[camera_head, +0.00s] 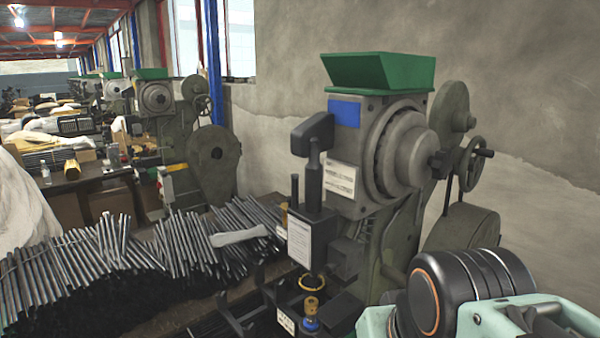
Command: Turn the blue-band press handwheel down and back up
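The blue-band press (375,135) stands right of centre, grey-green with a green hopper (378,72) on top. Its blue band (345,113) is a patch on the upper front left of the housing. A small dark handwheel (473,163) with a crank knob (485,152) sits on the press's right side, beside the large round hub (405,150). The knob points right. Parts of my arm, a black joint with an orange ring and pale green pieces, fill the lower right corner in front of the press base. My gripper's fingers do not show.
Bundles of metal rods (150,250) cover the bench at left and centre. A second press (160,100) stands behind at left, with more machines farther back. A plastered wall (540,120) is behind the press. Open space shows right of the handwheel.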

